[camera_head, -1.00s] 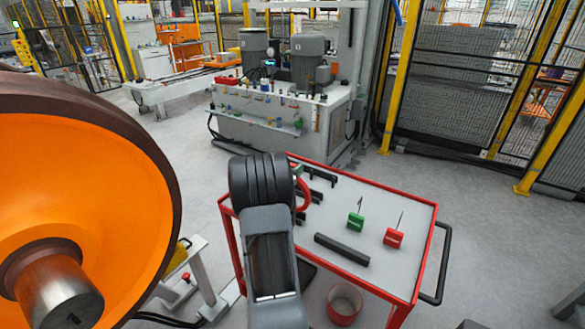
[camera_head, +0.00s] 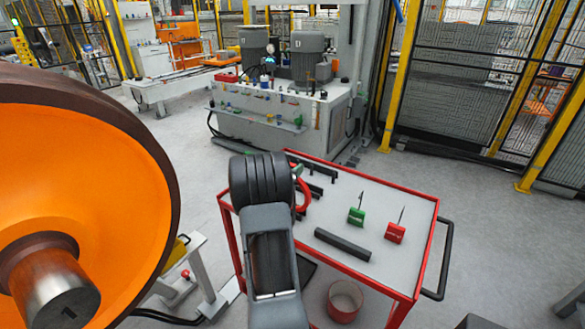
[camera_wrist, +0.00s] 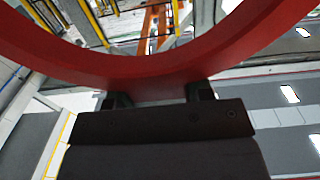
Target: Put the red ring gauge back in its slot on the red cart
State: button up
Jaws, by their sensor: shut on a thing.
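My gripper (camera_wrist: 160,93) is shut on the red ring gauge (camera_wrist: 158,68), whose broad red curve spans the top of the wrist view. In the head view part of the red ring gauge (camera_head: 305,196) shows just right of my dark arm, which hides the rest of it and my gripper. The red cart (camera_head: 385,198) has a light grey top with a red rim. The ring appears over the cart's left part, beside several black holder bars (camera_head: 322,172). I cannot tell which slot is for the ring, or the gap between ring and cart top.
A green block (camera_head: 356,216) and a red block (camera_head: 395,233), each with a thin upright piece, stand on the cart. A long black bar (camera_head: 342,244) lies near its front. A big orange wheel (camera_head: 85,180) fills the left.

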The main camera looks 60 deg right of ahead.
jog(key=shift+f+b, duration=0.75)
jog(key=shift+f, duration=0.25)
jog(key=o, duration=1)
jog(key=shift+o, duration=0.2)
jog(key=a+b, duration=0.2)
jog(key=a, duration=1.1)
jog(key=shift+w+a, duration=0.15)
jog(key=shift+a, duration=0.25)
jog(key=shift+r, duration=0.1)
